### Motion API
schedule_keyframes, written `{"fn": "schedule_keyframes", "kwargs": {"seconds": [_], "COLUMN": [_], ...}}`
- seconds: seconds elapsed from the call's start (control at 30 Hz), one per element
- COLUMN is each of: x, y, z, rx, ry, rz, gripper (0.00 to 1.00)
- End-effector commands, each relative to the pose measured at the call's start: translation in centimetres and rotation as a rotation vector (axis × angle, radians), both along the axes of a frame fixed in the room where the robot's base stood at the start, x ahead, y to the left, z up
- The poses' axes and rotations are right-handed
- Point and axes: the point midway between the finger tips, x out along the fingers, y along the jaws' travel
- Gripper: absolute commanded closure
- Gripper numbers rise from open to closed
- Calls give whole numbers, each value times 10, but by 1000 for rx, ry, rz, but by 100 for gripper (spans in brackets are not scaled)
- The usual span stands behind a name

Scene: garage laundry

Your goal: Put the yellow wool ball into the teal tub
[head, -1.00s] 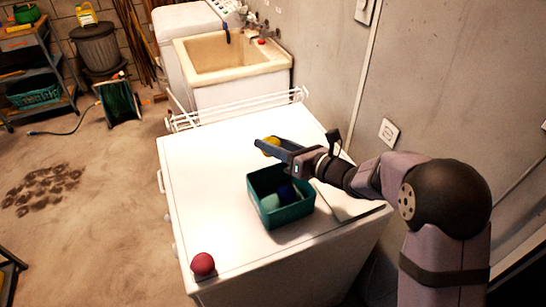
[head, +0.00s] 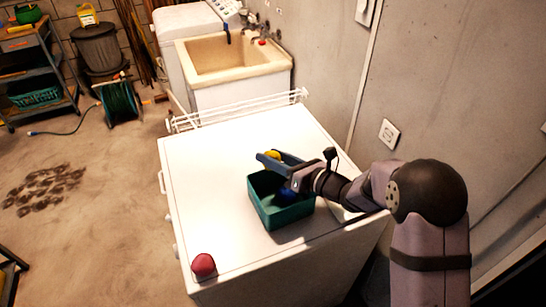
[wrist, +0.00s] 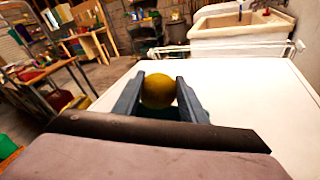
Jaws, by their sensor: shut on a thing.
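The yellow wool ball (wrist: 158,91) is held between the two fingers of my gripper (wrist: 158,95) in the wrist view. In the head view the yellow ball (head: 272,155) shows at the fingertips of my gripper (head: 270,158), above the far rim of the teal tub. The teal tub (head: 284,217) stands open-topped on the white top. A dark blue thing (head: 288,193) shows inside it; my gripper and wrist hide part of the tub's inside.
A red ball (head: 204,265) lies near the front left corner of the white top (head: 215,190). A white rack (head: 240,112) runs along the far edge, with a sink (head: 235,65) beyond. A wall rises on the right. The left of the top is clear.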

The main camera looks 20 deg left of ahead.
Motion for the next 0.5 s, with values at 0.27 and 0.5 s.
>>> {"fn": "schedule_keyframes", "kwargs": {"seconds": [0.27,0.5], "x": [0,0], "y": [0,0], "z": [-8,-8], "rx": [0,-1], "ry": [0,0], "rz": [0,0], "gripper": [84,43]}}
